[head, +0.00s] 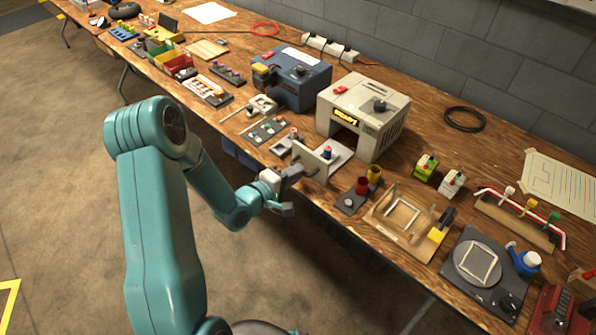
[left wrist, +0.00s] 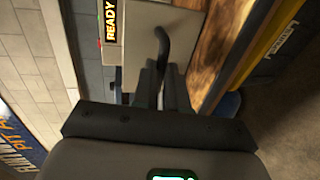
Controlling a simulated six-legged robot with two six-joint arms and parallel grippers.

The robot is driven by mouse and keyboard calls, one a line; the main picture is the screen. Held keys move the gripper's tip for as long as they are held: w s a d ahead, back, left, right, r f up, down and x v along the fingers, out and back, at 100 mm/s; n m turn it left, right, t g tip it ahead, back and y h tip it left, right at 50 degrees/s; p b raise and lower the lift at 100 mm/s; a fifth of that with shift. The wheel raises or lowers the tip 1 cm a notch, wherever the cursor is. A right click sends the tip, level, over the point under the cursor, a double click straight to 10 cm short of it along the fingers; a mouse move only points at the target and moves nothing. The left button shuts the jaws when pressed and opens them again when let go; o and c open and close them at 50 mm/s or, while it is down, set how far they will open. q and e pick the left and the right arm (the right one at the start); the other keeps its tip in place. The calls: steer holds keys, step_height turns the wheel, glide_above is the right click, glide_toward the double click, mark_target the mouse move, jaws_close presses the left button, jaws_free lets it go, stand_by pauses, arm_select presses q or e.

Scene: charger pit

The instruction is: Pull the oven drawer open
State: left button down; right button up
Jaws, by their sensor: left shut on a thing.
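The oven (head: 366,112) is a beige box with a lit READY sign, on the wooden bench; the sign also shows in the left wrist view. Its drawer (head: 318,164) stands out from the oven's front, with part of a pale tray visible behind the front panel. The same panel (left wrist: 134,22) shows in the left wrist view with a dark curved handle (left wrist: 163,45). My left gripper (head: 290,177) is shut on that handle at the bench's front edge; the fingers (left wrist: 161,88) hide its lower part. My right gripper is not in view.
A blue box machine (head: 291,78) stands left of the oven. Red and yellow cups (head: 368,179) and a wooden frame (head: 400,217) sit to the right. The floor before the bench is clear.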

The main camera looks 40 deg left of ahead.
arm_select(q)
steer(key=c, duration=1.2)
jaws_free()
steer(key=shift+s, duration=0.1)
steer(key=shift+o, duration=0.2)
steer(key=p+v, duration=0.5)
steer(key=v, duration=1.1)
steer(key=shift+d, duration=0.1)
